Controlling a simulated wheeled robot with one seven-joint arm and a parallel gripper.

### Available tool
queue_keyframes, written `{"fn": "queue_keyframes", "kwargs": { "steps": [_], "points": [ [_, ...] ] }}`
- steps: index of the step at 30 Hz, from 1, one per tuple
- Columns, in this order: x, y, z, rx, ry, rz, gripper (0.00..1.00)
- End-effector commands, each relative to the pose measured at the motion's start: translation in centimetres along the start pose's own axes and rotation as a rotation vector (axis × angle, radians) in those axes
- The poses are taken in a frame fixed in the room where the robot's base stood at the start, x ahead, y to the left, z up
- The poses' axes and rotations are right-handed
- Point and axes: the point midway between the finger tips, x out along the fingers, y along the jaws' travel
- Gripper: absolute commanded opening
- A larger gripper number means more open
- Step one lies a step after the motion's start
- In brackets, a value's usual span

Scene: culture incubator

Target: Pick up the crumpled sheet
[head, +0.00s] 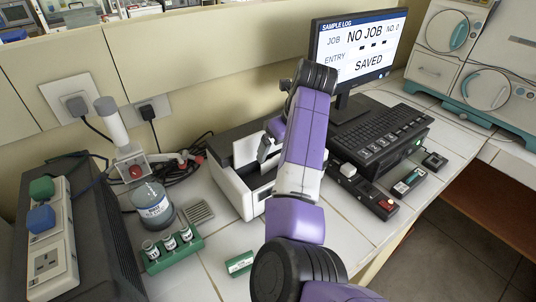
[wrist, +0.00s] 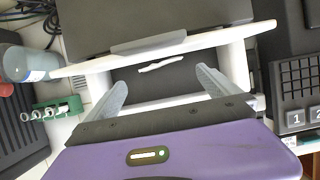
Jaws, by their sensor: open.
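A thin, white, wrinkled strip, which looks like the crumpled sheet (wrist: 162,64), lies in the dark opening of a white and black printer-like machine (wrist: 235,62). In the head view the machine (head: 232,188) stands on the bench left of my arm, and I cannot make out the sheet there. My gripper (wrist: 161,77) is open and empty in the wrist view. Its two grey fingers stand apart, pointing at the opening, with the sheet between and just beyond their tips. In the head view my gripper (head: 268,146) is over the machine, partly hidden by my purple arm.
A screen (head: 358,45) and black keyboard (head: 380,135) stand to the right. A labelled bottle (head: 152,208) and a green rack (head: 172,252) with vials are on the left. A small green block (head: 240,263) lies in front. The machine's white edges border the opening closely.

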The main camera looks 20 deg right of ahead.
Motion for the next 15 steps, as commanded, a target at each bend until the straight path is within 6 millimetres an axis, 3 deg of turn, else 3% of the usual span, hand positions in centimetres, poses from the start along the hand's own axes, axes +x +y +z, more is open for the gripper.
{"fn": "queue_keyframes", "kwargs": {
  "steps": [11, 15],
  "points": [
    [3.4, 0.1, 0.0, 0.012, 0.007, 0.008, 1.00],
    [5.4, -0.1, 0.0, 0.012, 0.008, 0.008, 1.00]
  ]
}}
